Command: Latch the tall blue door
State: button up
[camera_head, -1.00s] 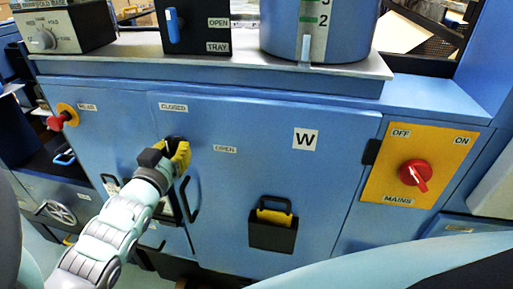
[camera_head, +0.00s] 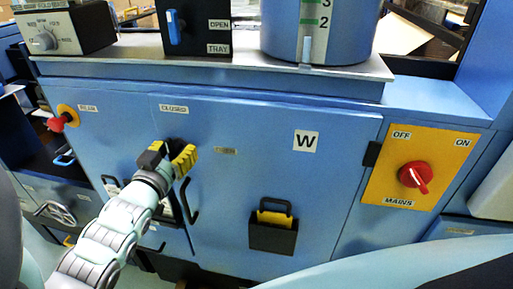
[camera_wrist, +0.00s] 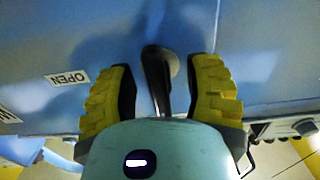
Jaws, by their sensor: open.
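The tall blue door (camera_head: 255,190) bears a white W label and looks flush with the cabinet front. A CLOSED label (camera_head: 173,108) sits near its top left, and an OPEN label (camera_head: 226,151) sits right of my gripper. My gripper (camera_head: 170,156) is at the door's upper left, its yellow-padded fingers apart. In the wrist view, the dark latch handle (camera_wrist: 158,78) stands between the open fingers of my gripper (camera_wrist: 160,95), with a gap visible on each side. Its lower end is hidden behind my gripper's body. In the head view my gripper largely hides the handle.
A black pull handle (camera_head: 188,202) hangs just below my gripper. A black pocket (camera_head: 273,233) is on the door's lower part. A red mains switch (camera_head: 415,177) on a yellow plate is to the right, and a red knob (camera_head: 62,120) is at far left.

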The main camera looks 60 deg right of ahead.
aim_at(169, 157)
jog(key=v, duration=0.5)
jog(key=shift+a+f, duration=0.1)
jog(key=shift+a, duration=0.25)
jog(key=shift+v, duration=0.8)
